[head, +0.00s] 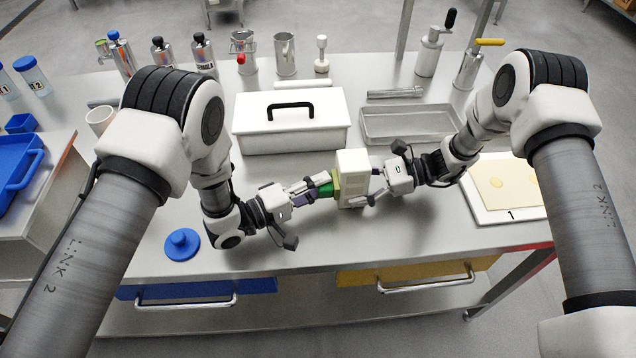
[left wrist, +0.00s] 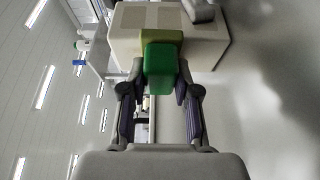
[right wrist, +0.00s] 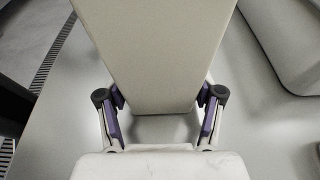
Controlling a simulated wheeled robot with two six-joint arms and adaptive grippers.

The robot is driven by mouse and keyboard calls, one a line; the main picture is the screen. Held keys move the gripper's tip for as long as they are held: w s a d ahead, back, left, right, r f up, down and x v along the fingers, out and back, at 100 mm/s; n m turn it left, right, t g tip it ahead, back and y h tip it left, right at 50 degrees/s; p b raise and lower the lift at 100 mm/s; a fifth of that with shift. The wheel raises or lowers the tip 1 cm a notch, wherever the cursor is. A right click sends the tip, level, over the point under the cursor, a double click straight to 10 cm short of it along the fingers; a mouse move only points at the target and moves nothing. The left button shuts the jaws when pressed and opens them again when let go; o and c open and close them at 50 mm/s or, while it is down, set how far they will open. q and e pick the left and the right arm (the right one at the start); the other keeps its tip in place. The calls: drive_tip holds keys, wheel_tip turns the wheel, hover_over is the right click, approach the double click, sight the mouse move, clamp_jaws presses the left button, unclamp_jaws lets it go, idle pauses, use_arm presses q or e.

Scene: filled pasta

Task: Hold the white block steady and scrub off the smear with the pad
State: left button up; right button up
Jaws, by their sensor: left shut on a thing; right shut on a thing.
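The white block (head: 353,178) stands upright on the steel table near the middle. My right gripper (head: 375,186) is shut on it from the right; in the right wrist view the block (right wrist: 155,55) sits between the fingers (right wrist: 160,100). My left gripper (head: 318,189) is shut on the pad, which has a green body (head: 326,188) and a yellow-green face turned to the block's left side. In the left wrist view the green pad (left wrist: 160,65) lies between the fingers (left wrist: 160,85) and appears against the block (left wrist: 125,35). I cannot see the smear.
A white lidded box (head: 291,135) with a black handle stands behind the block. A metal tray (head: 410,126) is behind right, a white board (head: 482,211) at right. A blue knobbed disc (head: 182,245) lies front left. Bottles and metal jugs line the back. The front middle is clear.

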use_arm(q)
drive_tip(key=shift+w+d, duration=0.1)
drive_tip(key=shift+w, duration=1.85)
drive_tip(key=shift+r, duration=0.55)
drive_tip(key=shift+s, duration=2.1)
drive_tip(key=shift+w+d, duration=0.1)
drive_tip(key=shift+w, duration=1.95)
drive_tip(key=shift+s, duration=2.05)
drive_tip(key=shift+w, duration=2.05)
drive_tip(key=shift+f, duration=0.55)
drive_tip(key=shift+s, duration=2)
drive_tip(key=shift+w, duration=2.05)
